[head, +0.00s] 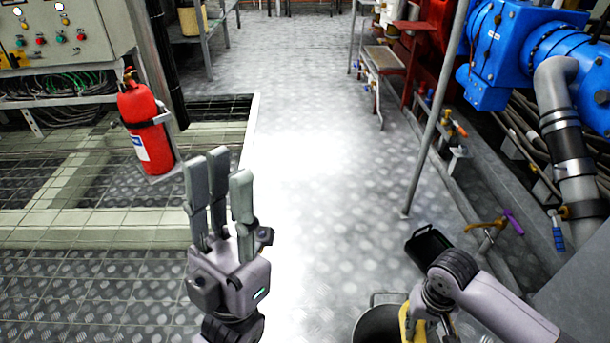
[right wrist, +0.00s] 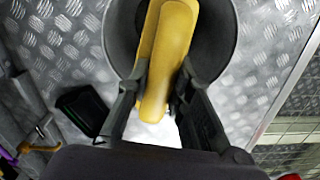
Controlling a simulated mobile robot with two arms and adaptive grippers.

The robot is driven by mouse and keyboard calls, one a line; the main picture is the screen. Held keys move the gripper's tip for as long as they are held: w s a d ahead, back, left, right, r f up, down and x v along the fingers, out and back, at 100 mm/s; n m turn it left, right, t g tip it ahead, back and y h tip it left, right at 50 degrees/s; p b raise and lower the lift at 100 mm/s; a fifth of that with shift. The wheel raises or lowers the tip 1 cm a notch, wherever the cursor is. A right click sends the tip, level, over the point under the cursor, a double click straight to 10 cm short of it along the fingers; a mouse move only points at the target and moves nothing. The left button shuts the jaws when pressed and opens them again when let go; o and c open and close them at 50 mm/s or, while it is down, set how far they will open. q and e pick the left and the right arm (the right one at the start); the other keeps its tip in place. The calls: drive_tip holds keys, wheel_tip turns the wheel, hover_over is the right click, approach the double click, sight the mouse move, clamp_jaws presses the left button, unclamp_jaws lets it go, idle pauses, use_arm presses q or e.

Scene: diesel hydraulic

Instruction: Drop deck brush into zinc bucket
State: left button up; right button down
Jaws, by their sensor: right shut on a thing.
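The deck brush is yellow, and part of it shows in the head view (head: 406,322) at the bottom right. My right gripper (right wrist: 160,82) is shut on the brush, which shows between its fingers in the right wrist view (right wrist: 168,45). The zinc bucket (head: 372,326) is a dark grey round pail on the floor, partly cut off by the frame's bottom edge. My left gripper (head: 220,185) is open and empty, fingers pointing up, well left of the bucket.
A black tray (head: 430,246) lies on the floor just beyond the bucket. A red fire extinguisher (head: 146,125) stands at left by a control cabinet (head: 50,35). Blue machinery (head: 500,50) and pipes line the right side. The metal floor (head: 310,190) in the middle is clear.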

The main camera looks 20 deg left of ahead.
idle(0.3)
drive_tip(key=c, duration=1.3)
unclamp_jaws()
drive_tip(key=shift+f, duration=0.1)
drive_tip(key=shift+c, duration=0.2)
wheel_tip(320, 180, up, 12)
